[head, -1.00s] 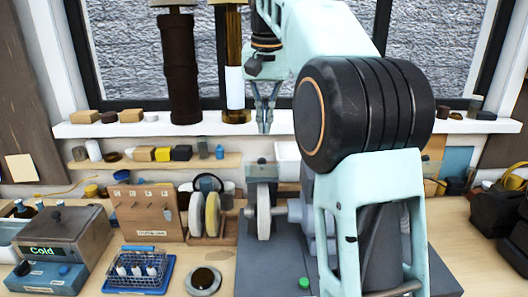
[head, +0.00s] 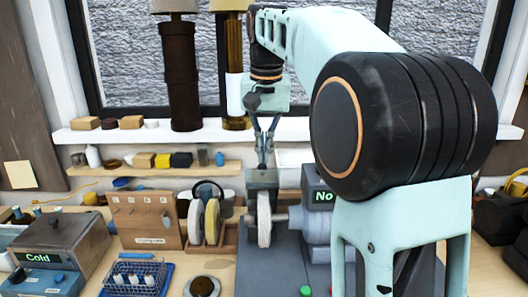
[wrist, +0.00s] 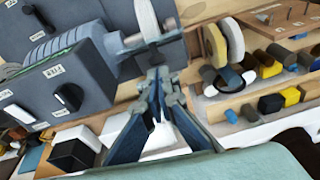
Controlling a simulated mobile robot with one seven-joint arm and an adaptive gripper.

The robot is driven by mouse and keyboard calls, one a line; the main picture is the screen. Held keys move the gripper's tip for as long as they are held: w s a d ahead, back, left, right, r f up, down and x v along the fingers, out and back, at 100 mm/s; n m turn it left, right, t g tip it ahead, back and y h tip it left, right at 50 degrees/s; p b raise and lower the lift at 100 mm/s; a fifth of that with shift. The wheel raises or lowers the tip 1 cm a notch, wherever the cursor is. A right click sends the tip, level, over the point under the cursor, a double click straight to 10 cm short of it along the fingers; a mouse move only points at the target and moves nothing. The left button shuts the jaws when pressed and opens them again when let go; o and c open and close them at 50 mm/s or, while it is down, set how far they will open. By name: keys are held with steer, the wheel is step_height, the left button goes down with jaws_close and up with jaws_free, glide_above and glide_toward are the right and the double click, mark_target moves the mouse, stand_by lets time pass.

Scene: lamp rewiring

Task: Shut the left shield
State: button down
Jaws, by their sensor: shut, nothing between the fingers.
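The grey bench grinder (head: 310,222) stands on a dark base, with a pale wheel (head: 264,218) at its left end. The left shield (head: 262,179) is a small greyish piece above that wheel; its exact angle is hard to tell. My gripper (head: 263,160) points down just over the shield, fingers together and empty. In the wrist view the gripper's fingertips (wrist: 157,78) are in front of the shield area, and the wheel (wrist: 148,18) lies beyond. Whether the fingertips touch the shield cannot be told. My arm hides the grinder's right side in the head view.
A wooden rack with spare wheels (head: 211,219) stands left of the grinder. A box reading "Cold" (head: 62,245) and a blue tray (head: 137,277) are farther left. The shelf (head: 215,168) behind holds small items, and tall lamp bodies (head: 182,80) stand on the sill.

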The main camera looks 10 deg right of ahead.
steer(key=shift+s+f+b, duration=0.15)
steer(key=shift+b, duration=0.5)
steer(key=shift+s+t+b, duration=0.2)
steer(key=shift+t+b, duration=0.3)
steer(key=shift+b, duration=0.05)
